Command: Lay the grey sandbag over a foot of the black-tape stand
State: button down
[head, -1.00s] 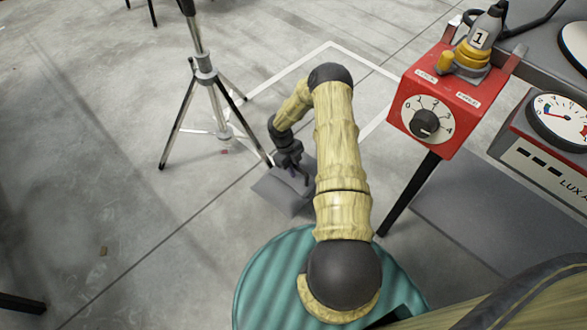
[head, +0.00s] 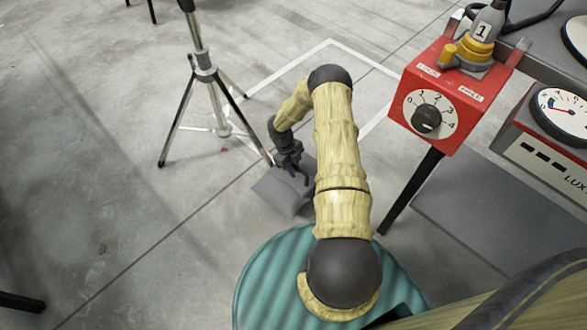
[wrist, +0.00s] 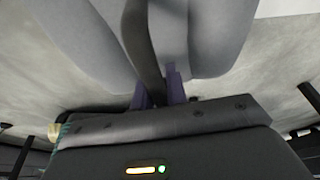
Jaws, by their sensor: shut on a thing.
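The grey sandbag (head: 281,197) hangs from my gripper (head: 297,172) in the head view, just right of the tripod stand (head: 207,76). In the wrist view the sandbag's two rounded lobes (wrist: 90,40) fill the upper part, with a dark strap (wrist: 142,45) between them. My gripper's purple fingertips (wrist: 160,88) are shut on the strap. I cannot tell the bag's height above the floor. Black tape cannot be made out clearly.
A red box with a dial (head: 440,100) stands on a dark post at right. A grey bench with a meter (head: 560,115) is beyond it. White floor tape (head: 290,66) runs behind my arm. The floor at left is mostly clear.

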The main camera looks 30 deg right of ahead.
jog(key=shift+w+f+b, duration=0.1)
jog(key=shift+f+b, duration=0.7)
jog(key=shift+f, duration=0.65)
dwell(0.4)
jog(key=c, duration=1.3)
grip_release()
jog(key=shift+s+f, duration=0.2)
jog(key=shift+f, duration=0.05)
jog(key=p+v, duration=0.7)
jog(key=v, duration=1)
jog(key=shift+w+r+p, duration=0.1)
jog(key=shift+r+p, duration=0.3)
